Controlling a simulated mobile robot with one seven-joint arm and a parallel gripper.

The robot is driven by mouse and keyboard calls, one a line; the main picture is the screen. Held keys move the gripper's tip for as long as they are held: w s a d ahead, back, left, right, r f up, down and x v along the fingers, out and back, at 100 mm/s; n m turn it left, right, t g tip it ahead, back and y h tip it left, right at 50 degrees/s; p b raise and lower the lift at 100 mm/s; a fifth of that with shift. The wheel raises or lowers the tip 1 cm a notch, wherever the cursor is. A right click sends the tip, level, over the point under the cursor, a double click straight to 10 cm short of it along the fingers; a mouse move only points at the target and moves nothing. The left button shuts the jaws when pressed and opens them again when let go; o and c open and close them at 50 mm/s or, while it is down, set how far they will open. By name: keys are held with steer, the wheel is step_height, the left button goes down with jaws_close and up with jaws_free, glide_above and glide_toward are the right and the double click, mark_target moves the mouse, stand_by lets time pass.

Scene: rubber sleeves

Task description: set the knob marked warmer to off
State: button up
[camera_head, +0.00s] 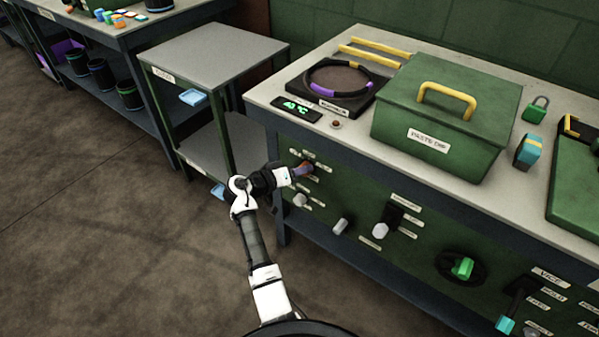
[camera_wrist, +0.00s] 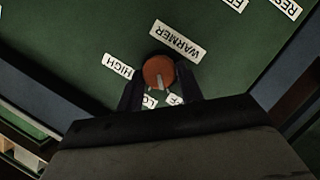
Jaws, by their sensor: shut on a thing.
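The warmer knob (camera_wrist: 158,72) is a round orange-red knob on a green panel, beside the tag reading WARMER (camera_wrist: 178,42). A HIGH tag (camera_wrist: 118,66) sits to its left in the wrist view. Two partly hidden tags lie below it: one starting LO (camera_wrist: 149,102) and one (camera_wrist: 175,100) ending in F. The knob's pale pointer line points down, roughly between those two tags. My gripper (camera_wrist: 159,88) is shut on the knob, one finger at each side. In the head view my gripper (camera_head: 294,174) reaches the knob (camera_head: 305,167) at the panel's left end.
The same panel carries a pale knob (camera_head: 300,200), grey levers and a green knob (camera_head: 463,268). Above, the bench top holds a black warmer plate (camera_head: 300,88) with a ring, a lit green display (camera_head: 297,109) and a green box (camera_head: 440,120). A grey cart (camera_head: 215,52) stands left.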

steer(key=shift+f+n+h, duration=0.1)
steer(key=shift+n+h, duration=0.2)
steer(key=shift+n, duration=0.1)
stand_by(0.4)
steer(key=o, duration=1)
steer(key=b+v, duration=0.2)
steer(key=v, duration=1.2)
steer(key=shift+w, duration=0.15)
